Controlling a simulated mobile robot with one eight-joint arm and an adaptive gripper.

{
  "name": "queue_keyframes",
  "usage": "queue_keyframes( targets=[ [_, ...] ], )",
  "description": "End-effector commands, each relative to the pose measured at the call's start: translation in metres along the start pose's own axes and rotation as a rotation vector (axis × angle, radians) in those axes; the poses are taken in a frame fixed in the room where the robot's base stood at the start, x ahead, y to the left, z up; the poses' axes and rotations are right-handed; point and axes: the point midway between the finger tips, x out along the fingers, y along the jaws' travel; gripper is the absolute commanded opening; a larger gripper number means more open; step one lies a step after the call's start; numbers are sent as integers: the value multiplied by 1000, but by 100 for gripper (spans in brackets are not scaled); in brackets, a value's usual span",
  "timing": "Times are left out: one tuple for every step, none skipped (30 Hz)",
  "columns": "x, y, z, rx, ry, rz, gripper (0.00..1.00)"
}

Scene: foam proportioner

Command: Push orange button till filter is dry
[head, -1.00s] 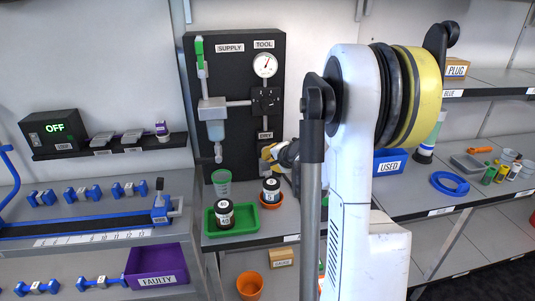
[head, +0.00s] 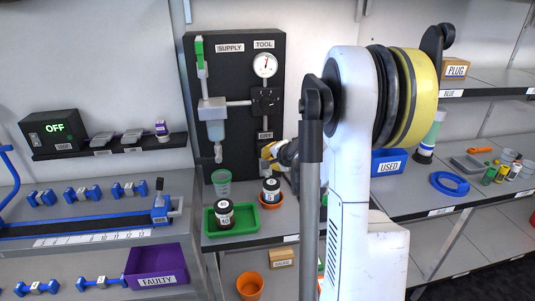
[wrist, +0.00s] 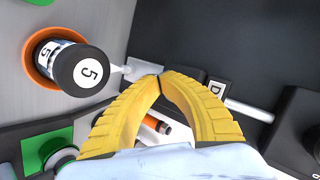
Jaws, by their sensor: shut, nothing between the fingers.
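On the black panel (head: 240,50), the gauge (head: 264,65) sits under the TOOL label, and the DRY label (head: 265,135) is lower down. A translucent bluish bowl (head: 215,130), possibly the filter, hangs below a grey block on the left. My gripper (head: 267,155) is at the panel just below the DRY label. In the wrist view its yellow fingers (wrist: 163,76) are shut and empty, their tips at a small grey block (wrist: 143,70) beside the label. I cannot tell whether they touch it. No orange button is clearly visible; the fingertips may cover it. An orange-banded part (wrist: 155,127) shows between the fingers.
A black-lidded jar marked 5 (wrist: 82,70) stands in an orange dish close to my gripper. A green tray (head: 211,221) holds another jar (head: 224,212). My arm hides part of the right shelf.

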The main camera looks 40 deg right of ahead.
Motion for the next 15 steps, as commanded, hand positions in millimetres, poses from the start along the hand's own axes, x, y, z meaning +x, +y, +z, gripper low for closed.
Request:
queue_keyframes(
  targets=[
    [-1, 0, 0, 0, 1, 0, 0],
    [-2, 1, 1, 0, 1, 0, 0],
    [-3, 2, 1, 0, 1, 0, 0],
    [-4, 2, 2, 0, 0, 0, 0],
    [-5, 3, 3, 0, 0, 0, 0],
    [-7, 4, 4, 0, 0, 0, 0],
    [-8, 5, 4, 0, 0, 0, 0],
    [-10, 6, 5, 0, 0, 0, 0],
    [-11, 6, 6, 0, 0, 0, 0],
    [-12, 7, 6, 0, 0, 0, 0],
    [-13, 7, 7, 0, 0, 0, 0],
    [-13, 8, 7, 0, 0, 0, 0],
    [-14, 8, 7, 0, 0, 0, 0],
    [-14, 8, 7, 0, 0, 0, 0],
    [-14, 8, 7, 0, 0, 0, 0]
  ],
)
